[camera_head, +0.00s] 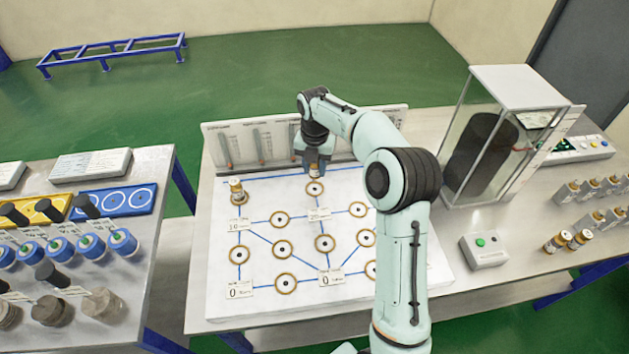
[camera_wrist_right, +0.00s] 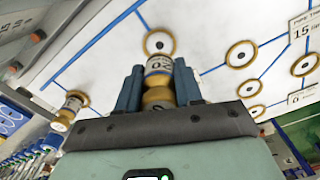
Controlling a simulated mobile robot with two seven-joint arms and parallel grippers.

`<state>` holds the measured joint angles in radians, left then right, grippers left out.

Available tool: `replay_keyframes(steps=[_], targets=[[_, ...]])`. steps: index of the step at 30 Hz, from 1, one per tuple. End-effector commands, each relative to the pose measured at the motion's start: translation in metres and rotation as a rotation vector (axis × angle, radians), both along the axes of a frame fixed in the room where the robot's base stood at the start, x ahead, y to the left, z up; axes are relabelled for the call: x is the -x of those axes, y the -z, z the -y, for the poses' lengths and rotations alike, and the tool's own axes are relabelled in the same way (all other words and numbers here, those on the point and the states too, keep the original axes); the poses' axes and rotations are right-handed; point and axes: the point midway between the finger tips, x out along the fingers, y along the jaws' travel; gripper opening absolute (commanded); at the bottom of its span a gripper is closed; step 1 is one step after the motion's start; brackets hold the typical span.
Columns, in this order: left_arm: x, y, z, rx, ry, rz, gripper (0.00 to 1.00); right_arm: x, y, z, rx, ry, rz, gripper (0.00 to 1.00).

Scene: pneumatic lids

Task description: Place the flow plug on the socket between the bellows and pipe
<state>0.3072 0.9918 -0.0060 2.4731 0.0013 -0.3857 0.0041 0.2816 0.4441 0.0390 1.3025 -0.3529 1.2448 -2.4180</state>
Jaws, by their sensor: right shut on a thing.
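My right gripper (camera_head: 313,164) is shut on a flow plug (camera_head: 314,172) with brass ends and a white label band, over the board's upper middle. In the right wrist view the gripper (camera_wrist_right: 159,82) has a finger on each side of this plug (camera_wrist_right: 159,65). A round brass-rimmed socket (camera_head: 315,188) lies just beyond the plug's lower end; it also shows in the right wrist view (camera_wrist_right: 159,42). I cannot tell whether plug and socket touch. A black ribbed cylinder, apparently the bellows (camera_head: 482,150), stands in a clear case. My left gripper is not in view.
The white board (camera_head: 222,288) has several sockets joined by blue lines. Another plug (camera_head: 237,190) stands at its upper left. A gauge panel (camera_head: 232,145) rises behind. A button box (camera_head: 484,249) and spare plugs (camera_head: 557,241) are on the right. A side table (camera_head: 150,215) is left.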

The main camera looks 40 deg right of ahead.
Motion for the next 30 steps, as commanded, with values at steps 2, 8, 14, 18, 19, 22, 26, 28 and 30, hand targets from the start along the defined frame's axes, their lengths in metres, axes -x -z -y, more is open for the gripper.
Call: replay_keyframes(steps=[2, 8, 14, 18, 19, 22, 26, 28, 30], targets=[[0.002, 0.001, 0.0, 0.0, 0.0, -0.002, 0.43, 0.0, 0.005, 0.0, 0.0, 0.001, 0.0, 0.0], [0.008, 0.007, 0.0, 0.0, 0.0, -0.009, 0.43, 0.001, 0.037, 0.0, -0.001, 0.0, -0.003, 0.0], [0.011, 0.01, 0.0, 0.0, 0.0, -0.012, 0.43, 0.0, 0.06, 0.0, 0.0, 0.0, 0.001, 0.0], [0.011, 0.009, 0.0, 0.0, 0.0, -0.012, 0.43, -0.001, 0.06, 0.0, 0.0, 0.0, 0.003, 0.0], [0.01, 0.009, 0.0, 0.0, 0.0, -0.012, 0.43, -0.001, 0.06, 0.0, 0.0, 0.0, 0.003, 0.0], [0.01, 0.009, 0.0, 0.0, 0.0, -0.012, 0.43, -0.001, 0.06, 0.0, 0.0, 0.0, 0.003, 0.0], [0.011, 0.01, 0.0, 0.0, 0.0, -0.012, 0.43, -0.001, 0.063, 0.0, 0.0, 0.0, 0.002, 0.0], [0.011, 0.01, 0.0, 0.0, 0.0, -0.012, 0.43, -0.001, 0.063, 0.0, 0.0, 0.0, 0.001, 0.52], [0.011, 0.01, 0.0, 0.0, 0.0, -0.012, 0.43, -0.001, 0.063, 0.0, 0.0, 0.0, 0.001, 0.61]])
